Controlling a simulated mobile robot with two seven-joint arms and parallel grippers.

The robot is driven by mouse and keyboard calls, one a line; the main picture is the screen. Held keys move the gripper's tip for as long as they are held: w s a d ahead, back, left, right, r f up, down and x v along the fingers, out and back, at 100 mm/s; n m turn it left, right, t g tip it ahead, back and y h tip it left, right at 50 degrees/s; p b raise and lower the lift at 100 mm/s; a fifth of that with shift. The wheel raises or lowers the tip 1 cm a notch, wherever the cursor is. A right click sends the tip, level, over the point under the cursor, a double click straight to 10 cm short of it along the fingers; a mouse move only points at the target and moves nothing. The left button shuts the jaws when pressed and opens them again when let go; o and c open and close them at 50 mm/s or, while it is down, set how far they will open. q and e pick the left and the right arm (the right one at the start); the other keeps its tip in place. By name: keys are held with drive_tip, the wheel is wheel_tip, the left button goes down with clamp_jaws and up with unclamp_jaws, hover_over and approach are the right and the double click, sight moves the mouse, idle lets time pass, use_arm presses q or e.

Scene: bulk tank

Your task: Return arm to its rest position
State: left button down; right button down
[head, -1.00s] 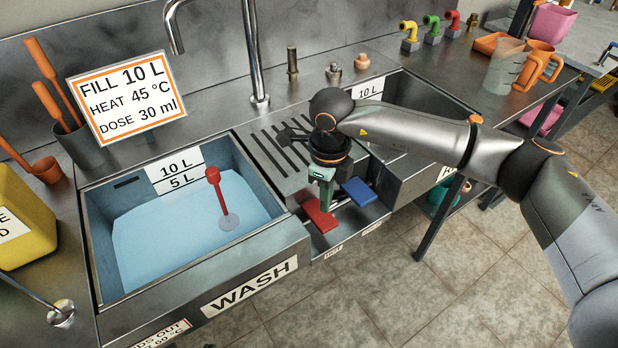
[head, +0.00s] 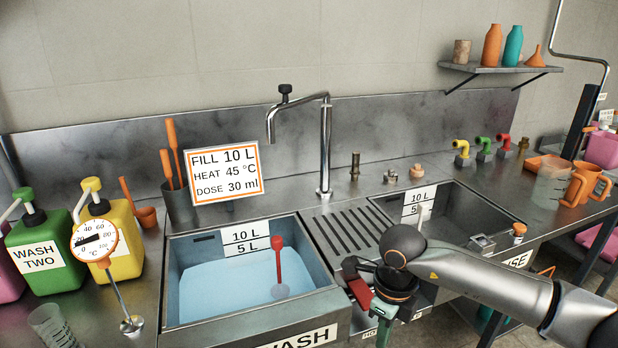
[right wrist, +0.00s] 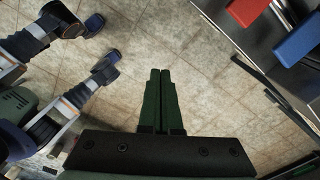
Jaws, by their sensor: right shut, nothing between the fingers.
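My right arm (head: 480,280) comes in from the right of the head view. Its wrist is bent down in front of the sinks, with the right gripper (head: 384,334) low at the bottom edge, its tips cut off. In the right wrist view the two dark green fingers (right wrist: 160,76) are shut together with nothing between them, above the tiled floor. The red handle (right wrist: 247,10) and blue handle (right wrist: 298,42) are apart from the fingers, at the upper right of that view. My left gripper is not seen.
The wash sink (head: 325,300) holds pale blue water and a red-handled stick (head: 279,262). A rinse sink (head: 465,222) lies behind my right arm. A dial thermometer (head: 95,241) and jugs (head: 40,252) stand at left. Open tiled floor (right wrist: 205,50) lies below the gripper.

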drive_tip(key=s+a+g+y+p, duration=0.1)
drive_tip(key=s+a+g+y, duration=0.1)
drive_tip(key=s+a+y, duration=0.55)
drive_tip(key=s+a+g+y+p, duration=0.15)
drive_tip(key=s+a, duration=0.25)
drive_tip(key=a, duration=0.6)
drive_tip(key=a+r+m+t+y, duration=0.5)
drive_tip(key=r+m+y, duration=0.6)
drive_tip(key=w+d+f+m+t+h+p, duration=0.1)
drive_tip(key=w+d+f+m+t+h, duration=0.35)
drive_tip(key=m, duration=0.75)
drive_tip(key=w+d+f+m+t+h+p, duration=0.2)
drive_tip(key=d+f+m+t+h, duration=0.4)
drive_tip(key=d+m+t, duration=0.5)
use_arm(q)
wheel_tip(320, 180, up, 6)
drive_tip(key=p, duration=0.1)
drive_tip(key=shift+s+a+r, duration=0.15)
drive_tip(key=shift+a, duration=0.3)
use_arm(e)
drive_tip(key=s+d+f+m+g+h, duration=0.3)
drive_tip(key=s+d+f+m+g, duration=0.1)
drive_tip(key=s+f, duration=0.3)
drive_tip(key=s+d+f+m+g+h, duration=0.3)
drive_tip(key=s+d+f+m+h, duration=0.1)
drive_tip(key=s+d+f+m, duration=0.2)
wheel_tip(320, 180, down, 3)
drive_tip(key=shift+s+d+r+g, duration=0.2)
drive_tip(key=shift+s+g, duration=0.2)
drive_tip(key=shift+s, duration=0.2)
